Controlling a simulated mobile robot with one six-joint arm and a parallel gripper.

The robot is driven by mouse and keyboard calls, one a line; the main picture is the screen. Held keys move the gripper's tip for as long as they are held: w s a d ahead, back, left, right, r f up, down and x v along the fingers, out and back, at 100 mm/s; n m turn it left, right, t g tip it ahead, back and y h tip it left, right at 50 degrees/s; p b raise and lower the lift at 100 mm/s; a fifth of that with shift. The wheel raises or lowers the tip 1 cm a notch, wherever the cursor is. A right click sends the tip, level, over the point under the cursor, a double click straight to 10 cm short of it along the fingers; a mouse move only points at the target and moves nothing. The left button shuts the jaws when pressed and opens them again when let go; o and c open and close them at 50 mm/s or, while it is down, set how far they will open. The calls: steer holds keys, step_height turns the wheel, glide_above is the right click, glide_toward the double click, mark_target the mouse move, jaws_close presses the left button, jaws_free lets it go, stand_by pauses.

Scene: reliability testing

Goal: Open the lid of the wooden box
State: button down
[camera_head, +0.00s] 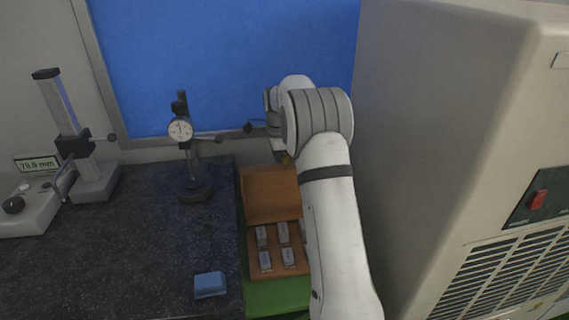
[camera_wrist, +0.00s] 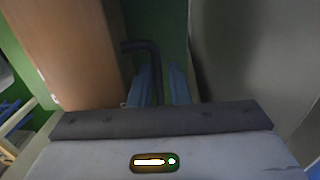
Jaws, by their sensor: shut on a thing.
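The wooden box (camera_head: 276,266) sits beside the dark stone slab, with its lid (camera_head: 268,197) raised at the back. Several small grey metal blocks (camera_head: 265,259) show inside it; my arm covers its right side. In the wrist view the lid (camera_wrist: 70,45) is a brown wooden panel at the left. A dark bent handle (camera_wrist: 141,45) runs from the panel to between the fingers of my gripper (camera_wrist: 163,76). My gripper is shut on this handle. In the head view my gripper is mostly hidden behind my arm.
A tall beige cabinet (camera_head: 440,110) stands close at the right. A dial gauge stand (camera_head: 195,186) and a height gauge (camera_head: 62,110) stand on the dark slab (camera_head: 130,260). A blue block (camera_head: 210,285) lies near the slab's right edge. A blue panel (camera_head: 220,60) is behind.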

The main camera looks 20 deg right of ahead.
steer(key=c, duration=1.5)
jaws_free()
steer(key=shift+w+f, duration=0.2)
steer(key=shift+f, duration=0.75)
step_height(320, 180, up, 10)
steer(key=b, duration=0.1)
steer(key=shift+w+f+b, duration=0.15)
steer(key=shift+w+b, duration=0.1)
steer(key=shift+b, duration=0.1)
